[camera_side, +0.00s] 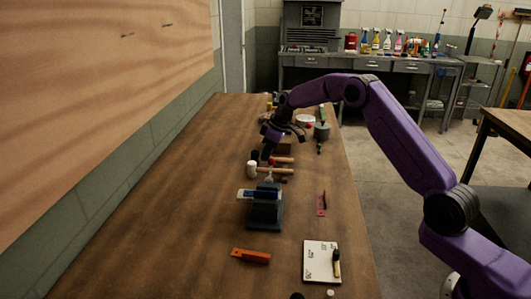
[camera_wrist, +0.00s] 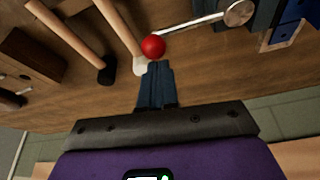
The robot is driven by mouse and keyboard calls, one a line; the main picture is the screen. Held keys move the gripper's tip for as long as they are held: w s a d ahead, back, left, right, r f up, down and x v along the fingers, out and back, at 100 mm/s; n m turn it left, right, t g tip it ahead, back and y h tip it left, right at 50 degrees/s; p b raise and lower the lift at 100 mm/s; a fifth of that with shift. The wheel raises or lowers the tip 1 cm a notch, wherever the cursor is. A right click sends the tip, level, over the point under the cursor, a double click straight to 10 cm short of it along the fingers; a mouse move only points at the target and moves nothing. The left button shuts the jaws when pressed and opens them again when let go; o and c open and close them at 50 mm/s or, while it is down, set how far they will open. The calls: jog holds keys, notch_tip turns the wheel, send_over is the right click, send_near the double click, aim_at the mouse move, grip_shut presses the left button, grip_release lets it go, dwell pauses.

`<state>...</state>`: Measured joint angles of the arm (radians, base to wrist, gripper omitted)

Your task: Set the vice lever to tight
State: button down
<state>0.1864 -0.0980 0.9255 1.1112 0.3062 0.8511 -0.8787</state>
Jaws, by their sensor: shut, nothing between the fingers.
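The vice lever (camera_wrist: 192,24) is a thin silver rod with a red ball knob (camera_wrist: 153,46) at its left end and a round metal pivot (camera_wrist: 239,13) at its right end in the wrist view. The blue vice (camera_wrist: 291,14) is partly cut off at the upper right there. In the side view the dark vice (camera_side: 264,210) stands on the bench with a pale, blue-edged piece at its top. My gripper (camera_wrist: 158,67) is shut and empty, its fingertips just below the red knob; I cannot tell if they touch. In the side view my gripper (camera_side: 266,155) is above the bench, behind the vice.
A mallet (camera_side: 252,170) and other hammers lie behind the vice; two handles (camera_wrist: 122,32) (camera_wrist: 65,35) show left of the knob. An orange tool (camera_side: 251,256), a white sheet (camera_side: 321,262) and a red piece (camera_side: 321,204) lie nearer. The bench's left side (camera_side: 160,210) is clear.

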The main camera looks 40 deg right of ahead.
jog(key=shift+d, duration=0.1)
jog(key=s+d+m, duration=0.1)
jog(key=s+m+h, duration=0.1)
jog(key=m, duration=0.1)
jog(key=shift+d, duration=0.35)
jog(key=s+d+m+h, duration=0.1)
jog(key=s+m+h, duration=0.1)
jog(key=s+m, duration=0.6)
jog(key=shift+d+h, duration=0.25)
jog(key=shift+h, duration=0.15)
jog(key=shift+s+f, duration=0.1)
jog(key=shift+s, duration=0.05)
dwell(0.5)
